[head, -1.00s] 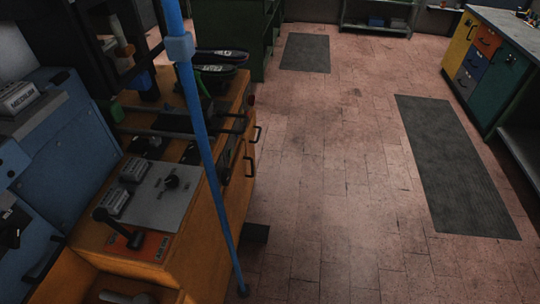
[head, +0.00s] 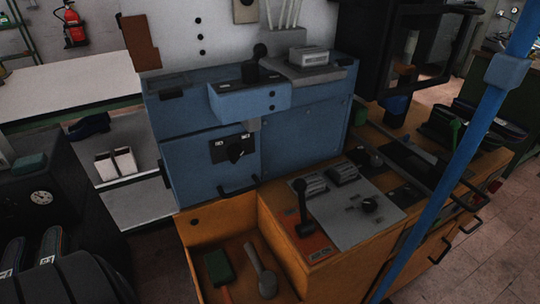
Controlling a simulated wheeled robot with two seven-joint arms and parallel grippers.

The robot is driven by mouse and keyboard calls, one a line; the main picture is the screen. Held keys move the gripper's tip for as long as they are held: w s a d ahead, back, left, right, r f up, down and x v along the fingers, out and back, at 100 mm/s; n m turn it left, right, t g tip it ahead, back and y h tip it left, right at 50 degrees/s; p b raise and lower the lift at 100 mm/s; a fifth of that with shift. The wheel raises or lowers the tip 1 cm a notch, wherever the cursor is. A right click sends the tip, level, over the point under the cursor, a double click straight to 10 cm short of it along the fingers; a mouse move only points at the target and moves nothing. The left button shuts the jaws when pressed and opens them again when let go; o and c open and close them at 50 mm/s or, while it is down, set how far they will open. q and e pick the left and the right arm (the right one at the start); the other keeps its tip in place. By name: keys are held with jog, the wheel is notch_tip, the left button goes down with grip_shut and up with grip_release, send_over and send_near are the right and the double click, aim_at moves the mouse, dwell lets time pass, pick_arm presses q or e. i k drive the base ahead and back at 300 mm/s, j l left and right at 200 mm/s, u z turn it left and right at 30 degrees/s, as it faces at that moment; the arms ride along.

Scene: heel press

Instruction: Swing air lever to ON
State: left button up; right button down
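A black lever (head: 302,207) with a round knob stands up from a red plate (head: 313,247) on top of the orange cabinet, in the lower middle of the head view. The plate carries small pale lettering that I cannot read, so I cannot tell the marked position of the lever. A grey panel (head: 345,220) with a black rotary knob (head: 370,205) lies just right of the lever. Neither of my grippers is in view.
A blue pole (head: 445,175) slants up in front of the cabinet's right side. A blue machine (head: 210,185) stands behind the lever. An open orange bin (head: 205,229) in front holds a brush and another handled tool. Drawer handles stick out at the right.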

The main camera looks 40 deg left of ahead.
aim_at(299, 184)
jog(key=u, duration=1)
jog(key=k+j+z, duration=0.2)
jog(key=i+l, duration=0.05)
jog(key=i, duration=0.05)
